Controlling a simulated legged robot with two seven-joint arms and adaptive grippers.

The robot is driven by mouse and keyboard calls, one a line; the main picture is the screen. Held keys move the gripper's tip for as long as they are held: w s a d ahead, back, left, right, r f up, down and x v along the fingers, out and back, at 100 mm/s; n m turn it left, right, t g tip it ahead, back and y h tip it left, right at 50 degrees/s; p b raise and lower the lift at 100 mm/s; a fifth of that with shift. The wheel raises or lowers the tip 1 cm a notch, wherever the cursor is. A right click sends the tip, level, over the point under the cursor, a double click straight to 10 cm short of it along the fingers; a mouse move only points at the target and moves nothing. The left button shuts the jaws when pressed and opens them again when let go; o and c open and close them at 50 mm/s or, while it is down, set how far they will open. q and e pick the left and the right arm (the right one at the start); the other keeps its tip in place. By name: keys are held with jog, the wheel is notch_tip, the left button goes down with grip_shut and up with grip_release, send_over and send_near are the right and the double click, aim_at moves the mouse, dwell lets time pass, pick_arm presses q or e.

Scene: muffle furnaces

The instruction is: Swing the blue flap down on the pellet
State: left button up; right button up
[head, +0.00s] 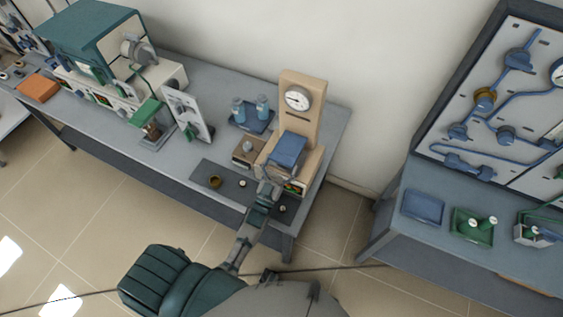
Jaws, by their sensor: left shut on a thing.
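The blue flap (287,151) is on the front of a beige press-like stand (302,118) with a round dial. It looks tilted, raised at the back and lower toward my side. My left gripper (274,174) reaches up from below and is shut at the flap's near edge, on the flap as far as I can see. The fingers are small and partly hidden by my wrist. I cannot make out a pellet under the flap; the flap and gripper cover that spot. My right gripper is not in view.
A blue tray (251,120) with bottles stands behind. A teal furnace (92,40) is at left, and a pipe panel (500,90) at right.

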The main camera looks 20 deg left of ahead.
pick_arm(q)
jog(key=shift+f, duration=0.4)
jog(key=o, duration=1.3)
jog(key=shift+r, duration=0.1)
jog(key=shift+w, duration=0.1)
jog(key=shift+r, duration=0.25)
notch_tip(320, 180, up, 9)
jog(key=shift+r, duration=0.2)
jog(key=shift+f, duration=0.1)
